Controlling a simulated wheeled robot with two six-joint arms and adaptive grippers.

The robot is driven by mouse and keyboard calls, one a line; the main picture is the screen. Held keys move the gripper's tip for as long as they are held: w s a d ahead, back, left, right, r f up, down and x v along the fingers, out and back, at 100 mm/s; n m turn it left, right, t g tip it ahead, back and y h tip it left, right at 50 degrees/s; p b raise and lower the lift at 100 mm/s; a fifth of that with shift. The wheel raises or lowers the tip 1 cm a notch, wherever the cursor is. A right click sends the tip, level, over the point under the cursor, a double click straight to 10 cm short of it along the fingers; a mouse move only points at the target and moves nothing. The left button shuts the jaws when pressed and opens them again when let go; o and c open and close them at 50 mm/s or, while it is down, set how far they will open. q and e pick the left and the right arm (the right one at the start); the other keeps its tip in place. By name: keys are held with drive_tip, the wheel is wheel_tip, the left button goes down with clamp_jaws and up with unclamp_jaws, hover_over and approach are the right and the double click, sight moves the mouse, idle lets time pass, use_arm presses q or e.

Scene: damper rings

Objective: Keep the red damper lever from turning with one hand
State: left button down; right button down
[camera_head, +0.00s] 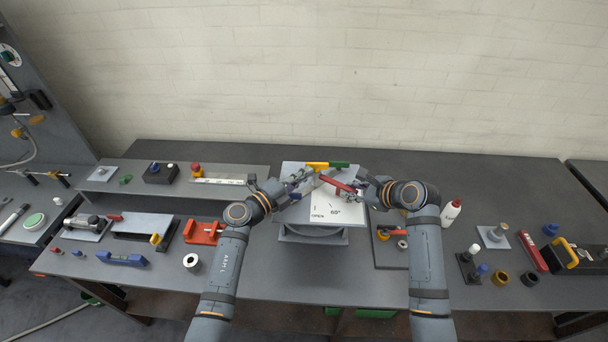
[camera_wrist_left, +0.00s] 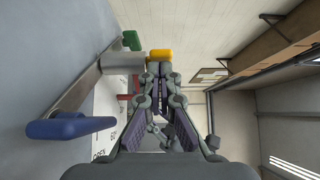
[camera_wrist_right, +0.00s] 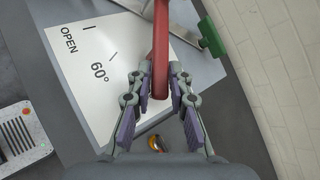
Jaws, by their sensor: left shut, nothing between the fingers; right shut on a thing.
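The red damper lever (camera_head: 338,184) reaches from the middle of the damper plate toward my right gripper (camera_head: 362,188). In the right wrist view the red lever (camera_wrist_right: 161,45) runs down between the fingers, and my right gripper (camera_wrist_right: 160,88) is shut on its end. The white dial card (camera_head: 338,208) is marked OPEN and 60°. My left gripper (camera_head: 298,188) is shut and empty at the left side of the plate. In the left wrist view its closed fingers (camera_wrist_left: 160,95) partly hide the red lever (camera_wrist_left: 125,97).
A yellow lever (camera_head: 317,164) and a green lever (camera_head: 340,165) lie at the back of the damper. A blue lever (camera_wrist_left: 70,126) shows in the left wrist view. A red clamp-like part (camera_head: 204,233) stands left, a white bottle (camera_head: 451,211) right.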

use_arm(q)
drive_tip(key=shift+w+a+r, duration=0.1)
drive_tip(key=shift+w+a, duration=0.2)
drive_tip(key=shift+w, duration=0.4)
drive_tip(key=shift+w+a, duration=0.3)
drive_tip(key=shift+w, duration=0.35)
use_arm(e)
drive_tip(key=shift+s+a+r, duration=0.1)
drive_tip(key=shift+r, duration=0.1)
use_arm(q)
drive_tip(key=shift+w+r, duration=0.15)
use_arm(e)
drive_tip(key=shift+r, duration=0.2)
use_arm(q)
drive_tip(key=shift+a, duration=0.1)
